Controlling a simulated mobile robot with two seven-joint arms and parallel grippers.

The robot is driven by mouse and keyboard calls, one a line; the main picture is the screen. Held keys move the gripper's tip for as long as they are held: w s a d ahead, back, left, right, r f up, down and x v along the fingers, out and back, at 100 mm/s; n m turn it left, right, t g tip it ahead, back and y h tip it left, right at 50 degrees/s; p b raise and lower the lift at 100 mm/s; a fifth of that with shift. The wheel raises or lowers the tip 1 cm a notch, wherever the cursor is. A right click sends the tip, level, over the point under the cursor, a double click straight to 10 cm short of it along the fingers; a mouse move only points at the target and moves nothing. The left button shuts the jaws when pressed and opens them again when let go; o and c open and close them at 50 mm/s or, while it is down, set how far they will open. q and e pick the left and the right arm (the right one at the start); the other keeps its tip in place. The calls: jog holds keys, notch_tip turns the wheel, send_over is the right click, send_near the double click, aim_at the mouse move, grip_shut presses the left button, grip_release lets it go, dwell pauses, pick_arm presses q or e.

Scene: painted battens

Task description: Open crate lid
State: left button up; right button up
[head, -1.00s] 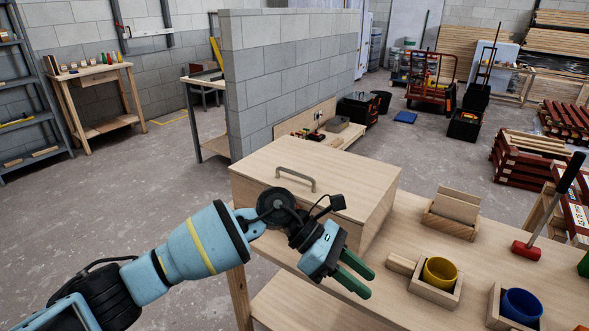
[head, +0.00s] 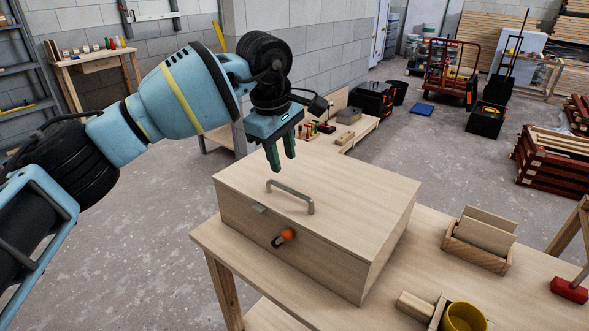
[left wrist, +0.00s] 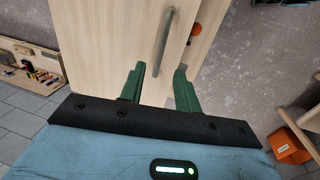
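A light wooden crate (head: 290,245) stands on the workbench with its lid (head: 345,195) shut. A grey bar handle (head: 291,194) is fixed on top of the lid; it also shows in the left wrist view (left wrist: 162,40). An orange-knobbed latch (head: 284,237) is on the crate's front face, below a small metal plate (head: 259,209). My left gripper (head: 281,164) points down above the back left part of the lid, apart from the handle. Its two green fingers are apart with nothing between them, as the left wrist view (left wrist: 155,83) also shows. My right gripper is not in view.
On the bench (head: 405,265) right of the crate are a wooden holder with boards (head: 478,240) and a yellow cup (head: 464,317) in a wooden tray. A red-headed mallet (head: 569,290) is at the far right. A block wall (head: 300,55) stands behind.

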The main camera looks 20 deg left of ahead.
aim_at(288, 188)
pick_arm(q)
jog(key=f, duration=0.4)
jog(key=w+f, duration=0.1)
jog(key=f, duration=0.1)
jog(key=shift+d+f, duration=0.2)
jog(key=shift+f, duration=0.5)
jog(key=shift+w+f, duration=0.1)
jog(key=c, duration=0.6)
grip_shut()
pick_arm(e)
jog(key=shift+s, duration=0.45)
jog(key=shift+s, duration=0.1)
